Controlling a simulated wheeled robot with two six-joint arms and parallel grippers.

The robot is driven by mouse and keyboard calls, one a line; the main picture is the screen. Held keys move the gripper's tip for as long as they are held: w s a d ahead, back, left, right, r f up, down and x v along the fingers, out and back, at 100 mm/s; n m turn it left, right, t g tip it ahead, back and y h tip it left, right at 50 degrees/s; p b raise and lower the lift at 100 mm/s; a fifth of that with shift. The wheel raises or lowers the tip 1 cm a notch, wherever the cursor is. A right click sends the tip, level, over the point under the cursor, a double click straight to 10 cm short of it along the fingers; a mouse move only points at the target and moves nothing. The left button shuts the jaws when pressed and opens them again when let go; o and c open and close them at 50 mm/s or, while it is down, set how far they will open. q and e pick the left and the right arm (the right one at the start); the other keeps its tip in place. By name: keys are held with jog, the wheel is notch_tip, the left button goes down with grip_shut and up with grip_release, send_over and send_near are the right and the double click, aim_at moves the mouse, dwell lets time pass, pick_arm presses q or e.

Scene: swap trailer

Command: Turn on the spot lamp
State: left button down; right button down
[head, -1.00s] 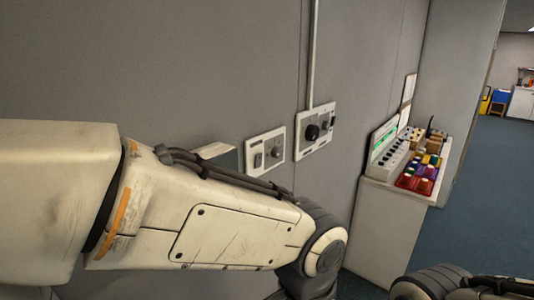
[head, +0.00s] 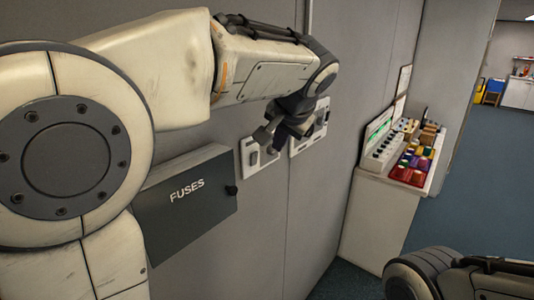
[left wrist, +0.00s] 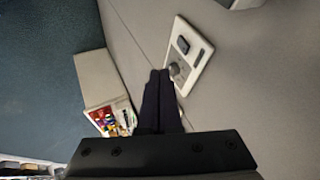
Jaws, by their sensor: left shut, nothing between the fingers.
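My left gripper (head: 278,144) is in front of the wall in the head view, by a white wall plate (head: 246,165) with a rocker switch and a round knob. In the left wrist view its dark fingers (left wrist: 159,76) are shut and empty. There their tips overlap the edge of a plate (left wrist: 203,53) beside a grey knob (left wrist: 175,69); I cannot tell whether they touch it. A second plate (head: 322,115) to the right is partly hidden by my left arm. No spot lamp can be identified. My right gripper is not in view.
A dark box marked FUSES (head: 187,200) juts from the wall below my left arm. A white cabinet (head: 375,220) at right carries a control panel (head: 383,140) and colourful blocks (head: 413,165). Blue floor (head: 480,200) is open at far right.

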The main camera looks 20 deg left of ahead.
aim_at(257, 152)
pick_arm(q)
jog(key=w+a+f+p, duration=0.5)
jog(key=w+a+f, duration=0.1)
jog(key=a+f, duration=0.1)
jog(key=shift+w+p, duration=0.3)
jog(key=shift+w+a, duration=0.1)
jog(key=shift+a, duration=0.2)
jog(key=shift+r, duration=0.25)
jog(key=shift+r+p, duration=0.4)
jog(key=shift+r, duration=0.35)
